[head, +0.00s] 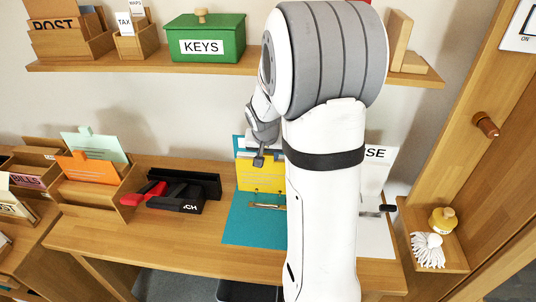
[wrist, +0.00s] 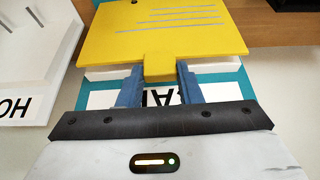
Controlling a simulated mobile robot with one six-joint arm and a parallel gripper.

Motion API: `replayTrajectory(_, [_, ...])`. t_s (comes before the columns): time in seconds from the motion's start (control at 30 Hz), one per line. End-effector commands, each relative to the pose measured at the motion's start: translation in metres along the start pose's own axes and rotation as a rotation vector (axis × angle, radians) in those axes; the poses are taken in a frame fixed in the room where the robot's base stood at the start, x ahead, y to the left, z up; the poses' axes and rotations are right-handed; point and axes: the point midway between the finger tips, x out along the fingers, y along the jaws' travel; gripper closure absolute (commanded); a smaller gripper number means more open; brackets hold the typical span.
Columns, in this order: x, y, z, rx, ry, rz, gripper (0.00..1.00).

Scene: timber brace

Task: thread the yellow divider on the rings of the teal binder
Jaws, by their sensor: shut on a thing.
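The yellow divider (head: 262,178) stands out in front of the teal binder's upright back cover. In the wrist view the divider (wrist: 165,30) spreads ahead of my gripper, with grey lines and a dark hole near its upper left. My gripper (wrist: 160,75) is shut on the divider's tab. In the head view my gripper (head: 258,160) shows small at the divider's top edge. The teal binder (head: 250,225) lies open on the desk, partly hidden by my arm. Its metal rings (head: 268,206) lie just below the divider; whether they pass through its holes I cannot tell.
A white binder (head: 374,235) lies to the right, partly behind my arm. A shelf above holds a green KEYS box (head: 207,38).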

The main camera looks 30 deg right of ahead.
Motion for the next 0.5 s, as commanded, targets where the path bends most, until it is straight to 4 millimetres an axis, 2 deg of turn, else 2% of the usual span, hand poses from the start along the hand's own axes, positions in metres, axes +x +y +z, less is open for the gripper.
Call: replayTrajectory(0.5, [0.0036,-0.0001,-0.0082,0.001,0.0,0.0,1.0])
